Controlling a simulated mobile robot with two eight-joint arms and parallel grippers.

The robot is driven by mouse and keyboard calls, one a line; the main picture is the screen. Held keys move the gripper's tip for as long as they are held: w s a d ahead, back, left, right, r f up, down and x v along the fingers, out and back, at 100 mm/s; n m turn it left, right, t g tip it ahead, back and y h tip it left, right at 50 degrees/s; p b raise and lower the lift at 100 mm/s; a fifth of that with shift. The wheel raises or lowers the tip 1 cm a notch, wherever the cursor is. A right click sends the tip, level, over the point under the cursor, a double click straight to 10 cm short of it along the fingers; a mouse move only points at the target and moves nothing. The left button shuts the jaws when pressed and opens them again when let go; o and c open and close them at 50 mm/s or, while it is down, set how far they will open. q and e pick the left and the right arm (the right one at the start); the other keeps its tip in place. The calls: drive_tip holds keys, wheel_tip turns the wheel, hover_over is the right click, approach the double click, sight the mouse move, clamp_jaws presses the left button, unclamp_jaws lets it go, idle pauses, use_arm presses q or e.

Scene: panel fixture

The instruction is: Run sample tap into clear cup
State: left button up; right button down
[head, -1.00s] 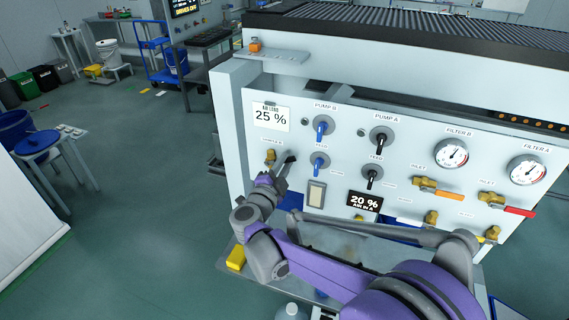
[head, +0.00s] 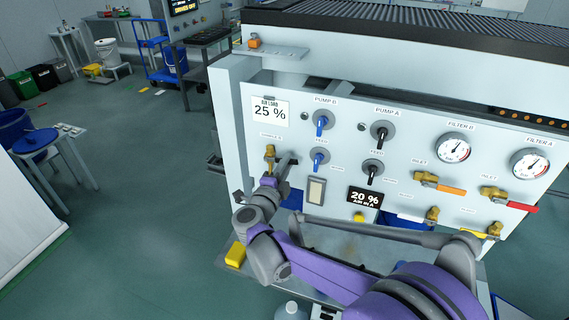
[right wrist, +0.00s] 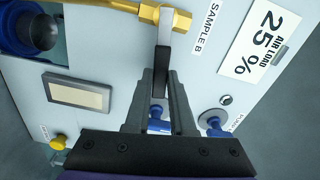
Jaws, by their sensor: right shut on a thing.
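The brass sample B tap (head: 270,152) is at the left of the white panel and also shows at the top of the right wrist view (right wrist: 174,20). Its flat grey lever (right wrist: 165,30) runs between the fingers of my right gripper (right wrist: 160,85). That gripper, at the tap in the head view (head: 284,166), is shut on the lever. A blue round thing with a dark centre (right wrist: 38,32) shows at the upper left of the wrist view. I cannot identify the clear cup. My left gripper is not in view.
The panel (head: 420,150) carries blue and black pump and feed knobs, gauges and inlet valves. A yellow block (head: 236,255) is on the ledge at the panel's foot. Open floor lies to the left.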

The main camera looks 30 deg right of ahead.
drive_tip(key=shift+f+m+b, duration=0.3)
drive_tip(key=shift+f+m, duration=0.35)
drive_tip(key=shift+m, duration=0.45)
drive_tip(key=c, duration=0.8)
unclamp_jaws()
drive_tip(key=shift+o, duration=0.2)
drive_tip(key=v, duration=1.1)
drive_tip(key=shift+b, duration=0.35)
drive_tip(key=shift+d, duration=0.1)
